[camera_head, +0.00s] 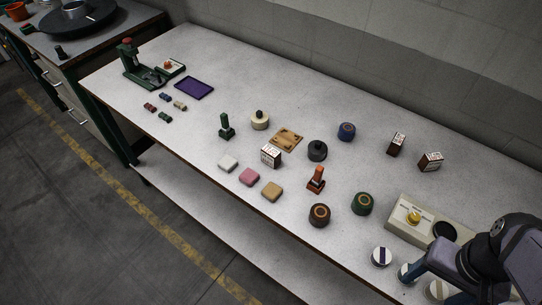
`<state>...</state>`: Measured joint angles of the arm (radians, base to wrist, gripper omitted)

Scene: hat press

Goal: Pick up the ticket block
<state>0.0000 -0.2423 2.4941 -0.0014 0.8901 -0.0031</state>
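Three small dark brown blocks with white printed faces could be the ticket block, and I cannot tell which it is. One printed block (271,156) stands mid-table beside a tan wooden plate. A second printed block (397,143) and a third printed block (431,161) stand apart at the back right.
A beige box with a yellow knob (414,216) stands close to my arm. White discs, including one with a dark stripe (381,257), sit near my gripper. Round pots, coloured pads and stamps crowd mid-table. A green press (146,72) and purple tray (194,88) stand at far left.

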